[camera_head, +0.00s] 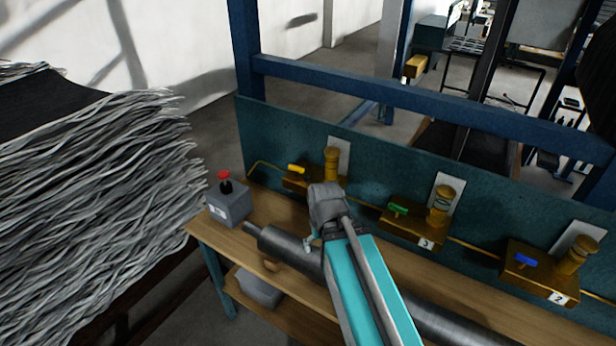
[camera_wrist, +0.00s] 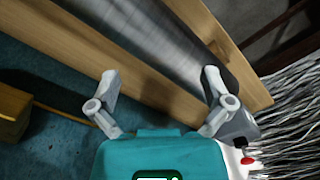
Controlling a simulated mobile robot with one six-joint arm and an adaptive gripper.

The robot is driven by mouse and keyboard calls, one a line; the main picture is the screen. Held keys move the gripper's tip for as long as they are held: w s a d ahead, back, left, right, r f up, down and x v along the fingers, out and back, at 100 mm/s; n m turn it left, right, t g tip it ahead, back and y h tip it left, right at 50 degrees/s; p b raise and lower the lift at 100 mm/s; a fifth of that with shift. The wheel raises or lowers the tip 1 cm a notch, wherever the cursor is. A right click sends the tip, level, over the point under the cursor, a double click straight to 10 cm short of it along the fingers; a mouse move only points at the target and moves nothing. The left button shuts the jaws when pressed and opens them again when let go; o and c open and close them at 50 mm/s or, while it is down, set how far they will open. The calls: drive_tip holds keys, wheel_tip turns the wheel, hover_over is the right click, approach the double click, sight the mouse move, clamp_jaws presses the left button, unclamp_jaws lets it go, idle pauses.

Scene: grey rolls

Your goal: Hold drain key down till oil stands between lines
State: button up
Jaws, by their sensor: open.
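Three brass oiler blocks line the teal panel in the head view. The left block (camera_head: 299,180) has a yellow key (camera_head: 296,169). The middle block (camera_head: 412,226), tagged 3, has a green key (camera_head: 398,208). The right block (camera_head: 537,277), tagged 2, has a blue key (camera_head: 526,260). A brass cup stands on each block; oil levels and lines are too small to read. My gripper (camera_wrist: 162,88) is open and empty in the wrist view, with its fingers spread over the bench and grey roll. A brass block (camera_wrist: 13,112) lies left of it, apart.
A dark grey roll (camera_head: 285,246) lies along the wooden bench (camera_head: 205,228), under my arm. A grey box with a red button (camera_head: 224,175) stands at the bench's left end. A large grey stranded roll (camera_head: 95,190) fills the left. A blue rail (camera_head: 400,95) runs behind the panel.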

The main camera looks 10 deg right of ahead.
clamp_jaws()
idle(0.4)
idle(1.2)
